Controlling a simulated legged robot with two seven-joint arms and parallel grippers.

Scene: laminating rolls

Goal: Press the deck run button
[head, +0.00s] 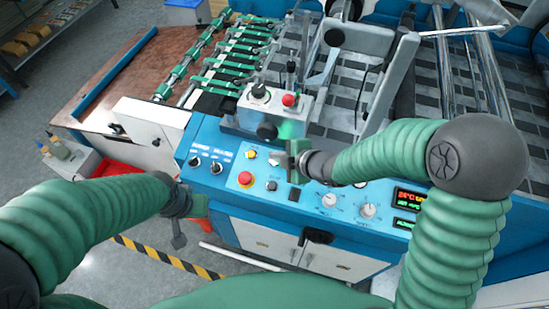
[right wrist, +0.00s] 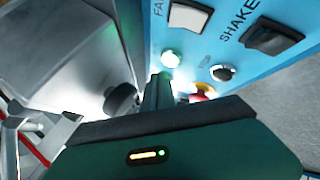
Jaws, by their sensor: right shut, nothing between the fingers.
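The blue control panel (head: 212,142) of the machine carries several knobs and buttons. My right gripper (head: 277,160) is over its upper middle, shut and empty. In the right wrist view, the shut fingers (right wrist: 158,85) point at the panel, their tip just below a lit green button (right wrist: 170,58); I cannot tell whether they touch. No label naming the deck run button is readable.
A grey box with a red button (head: 289,100) stands behind the panel. A white rocker switch (right wrist: 189,18) and a black rocker switch (right wrist: 272,39) marked SHAKE sit near the green button. Metal rollers (head: 470,75) lie at the right. Striped floor tape (head: 165,257) runs in front.

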